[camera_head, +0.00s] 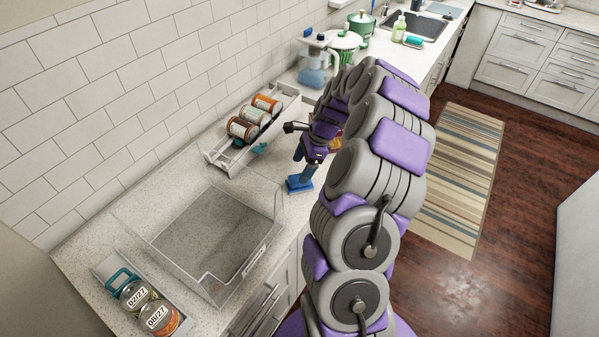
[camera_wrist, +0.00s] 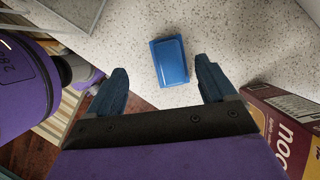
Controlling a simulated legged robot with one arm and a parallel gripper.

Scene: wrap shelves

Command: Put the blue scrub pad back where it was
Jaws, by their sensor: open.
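The blue scrub pad (camera_head: 299,184) lies flat on the speckled counter near its front edge. In the wrist view the pad (camera_wrist: 170,61) is ahead of my gripper (camera_wrist: 162,72), its near end between the two dark blue fingertips in the picture. My gripper (camera_head: 303,164) is open and empty, pointing down just above the pad. The fingers do not touch the pad's sides in the wrist view; the exact height gap is hard to tell.
A red noodle box (camera_wrist: 280,125) stands close to the right finger. A clear bin (camera_head: 165,240), a white rack with jars (camera_head: 215,155) and a tray with lidded jars (camera_head: 105,268) occupy the counter. A pitcher (camera_head: 313,70) stands behind.

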